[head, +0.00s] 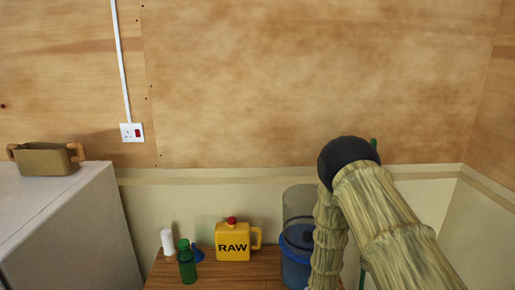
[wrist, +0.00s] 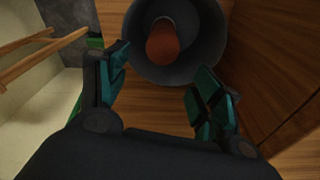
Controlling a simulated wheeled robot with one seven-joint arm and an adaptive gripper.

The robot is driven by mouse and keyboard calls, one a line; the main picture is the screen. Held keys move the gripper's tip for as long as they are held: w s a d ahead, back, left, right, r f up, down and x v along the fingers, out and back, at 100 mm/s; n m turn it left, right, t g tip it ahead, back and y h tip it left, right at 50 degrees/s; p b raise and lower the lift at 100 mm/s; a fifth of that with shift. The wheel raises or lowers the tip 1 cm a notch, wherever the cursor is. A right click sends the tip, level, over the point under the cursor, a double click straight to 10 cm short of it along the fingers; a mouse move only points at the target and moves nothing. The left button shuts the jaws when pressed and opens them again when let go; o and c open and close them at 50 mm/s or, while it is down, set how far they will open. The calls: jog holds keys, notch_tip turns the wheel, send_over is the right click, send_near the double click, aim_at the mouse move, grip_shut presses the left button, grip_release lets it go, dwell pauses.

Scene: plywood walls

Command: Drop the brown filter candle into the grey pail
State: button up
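The brown filter candle (wrist: 163,42) shows in the wrist view as a reddish-brown rounded cylinder inside the outline of the grey pail (wrist: 206,62). It looks to be within the pail, clear of my fingers; its exact depth is hard to judge. The pail is round and dark grey, cut off by the top of the picture. My gripper (wrist: 163,88) is open and empty, its two teal fingers spread apart near the pail's near rim. In the head view my arm hides the gripper, and I cannot make out the candle or the grey pail there.
On the wooden table (head: 215,279) stand a yellow RAW jug (head: 233,241), a green bottle (head: 187,263), a white cylinder (head: 167,241) and a blue vessel (head: 294,268) with a clear grey upper part. A brown-handled box (head: 46,160) sits on the white cabinet (head: 75,225) at left.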

notch_tip(320, 180, up, 12)
jog(key=s, duration=0.1)
jog(key=shift+s+a, duration=0.15)
jog(key=shift+s, duration=0.05)
dwell(0.7)
jog(key=s+d+f+b, duration=0.1)
jog(key=s+f, duration=0.4)
jog(key=s, duration=0.6)
jog(key=s+d+f+n+g+b, duration=0.1)
jog(key=s+f, duration=0.4)
jog(key=s, duration=0.7)
jog(key=s+d+f+n+b, duration=0.1)
jog(key=s+f, duration=0.5)
jog(key=s, duration=0.6)
jog(key=shift+s+d+b, duration=0.15)
jog(key=shift+d+b, duration=0.15)
jog(key=shift+b, duration=0.35)
